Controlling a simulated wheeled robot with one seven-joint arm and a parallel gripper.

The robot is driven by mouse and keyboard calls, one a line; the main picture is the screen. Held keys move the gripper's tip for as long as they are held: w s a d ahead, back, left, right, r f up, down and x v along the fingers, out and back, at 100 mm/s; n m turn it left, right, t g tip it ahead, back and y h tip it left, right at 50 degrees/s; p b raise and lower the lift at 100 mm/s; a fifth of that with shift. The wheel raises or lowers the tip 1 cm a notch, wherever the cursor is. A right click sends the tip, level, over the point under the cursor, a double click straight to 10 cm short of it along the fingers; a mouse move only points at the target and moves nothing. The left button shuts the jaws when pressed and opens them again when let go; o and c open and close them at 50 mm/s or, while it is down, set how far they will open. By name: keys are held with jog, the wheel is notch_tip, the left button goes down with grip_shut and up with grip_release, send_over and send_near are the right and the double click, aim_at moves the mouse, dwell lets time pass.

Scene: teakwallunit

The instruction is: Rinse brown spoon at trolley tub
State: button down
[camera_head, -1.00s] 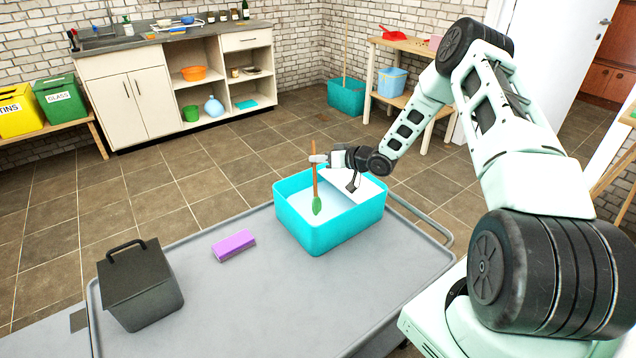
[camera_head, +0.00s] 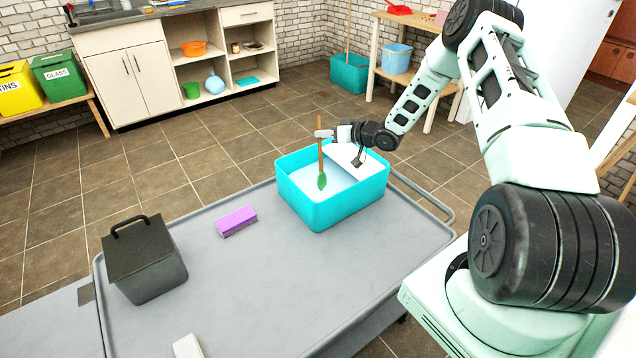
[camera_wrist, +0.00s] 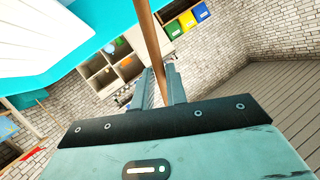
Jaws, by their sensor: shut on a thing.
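The brown spoon (camera_head: 321,157) has a brown handle and a green end, and hangs upright with the green end down inside the turquoise tub (camera_head: 333,211). The tub stands on the grey trolley (camera_head: 270,290) and holds something pale. I cannot tell whether the green end touches it. My gripper (camera_head: 323,134) is shut on the upper handle, above the tub. In the wrist view, the handle (camera_wrist: 149,40) runs between my gripper's fingers (camera_wrist: 159,75), and the tub (camera_wrist: 85,45) shows beyond.
A white ribbed panel (camera_head: 346,158) slants inside the tub. A purple block (camera_head: 236,221) and a dark lidded box (camera_head: 146,262) with a handle stand on the trolley. A white object (camera_head: 187,347) shows at the bottom edge. The trolley's middle is bare.

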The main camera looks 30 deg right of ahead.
jog(key=shift+a, duration=1.35)
jog(key=d, duration=0.3)
jog(key=shift+r, duration=0.1)
notch_tip(320, 180, up, 9)
jog(key=p, duration=0.7)
jog(key=shift+r, duration=0.15)
dwell(1.2)
